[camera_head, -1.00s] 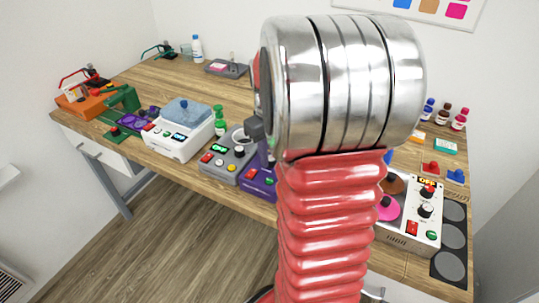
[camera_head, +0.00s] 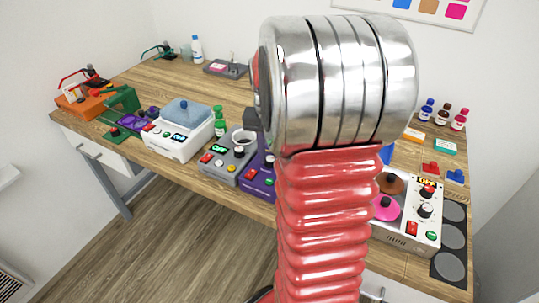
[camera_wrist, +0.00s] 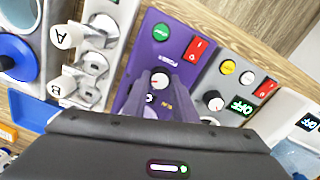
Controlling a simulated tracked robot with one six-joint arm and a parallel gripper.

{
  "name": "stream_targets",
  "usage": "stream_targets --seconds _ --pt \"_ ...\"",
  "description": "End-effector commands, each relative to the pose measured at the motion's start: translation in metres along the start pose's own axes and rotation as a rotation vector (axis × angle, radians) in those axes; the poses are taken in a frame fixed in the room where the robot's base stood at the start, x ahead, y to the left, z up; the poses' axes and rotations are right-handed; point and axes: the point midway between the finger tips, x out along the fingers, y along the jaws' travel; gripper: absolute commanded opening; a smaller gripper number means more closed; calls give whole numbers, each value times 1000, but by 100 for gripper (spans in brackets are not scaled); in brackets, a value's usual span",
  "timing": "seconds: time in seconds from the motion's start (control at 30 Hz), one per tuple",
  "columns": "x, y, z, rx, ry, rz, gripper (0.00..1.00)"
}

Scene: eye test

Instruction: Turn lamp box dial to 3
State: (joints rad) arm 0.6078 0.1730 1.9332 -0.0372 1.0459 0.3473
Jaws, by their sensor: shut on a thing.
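A purple control box (camera_wrist: 190,22) shows at the middle of the wrist view, with a small dial (camera_wrist: 159,79) with a white top and a red mark on it. I cannot read the scale by the dial. My gripper (camera_wrist: 158,84) reaches over the box, and its two fingers are shut on the dial, one on each side. The fingers hide part of the dial's surroundings. In the head view the purple box (camera_head: 259,184) stands at the table's front edge, partly behind my arm. The gripper itself is mostly hidden there.
A grey box (camera_wrist: 232,62) with an "OFF" display, buttons and another knob stands close beside the purple box. On the other side is a white panel with knobs (camera_wrist: 64,37). A white machine with a blue top (camera_head: 181,130) stands further left. A pale box with pink and brown discs (camera_head: 408,240) is at right.

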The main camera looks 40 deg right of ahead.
Motion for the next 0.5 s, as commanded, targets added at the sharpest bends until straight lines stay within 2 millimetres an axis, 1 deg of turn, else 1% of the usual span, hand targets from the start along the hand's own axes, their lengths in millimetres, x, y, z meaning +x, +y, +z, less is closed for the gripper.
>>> stream_targets --seconds 0.23,0.5 --pt "1 2 1 105 -8 4 3" --pt "1 2 1 132 -9 4 3"
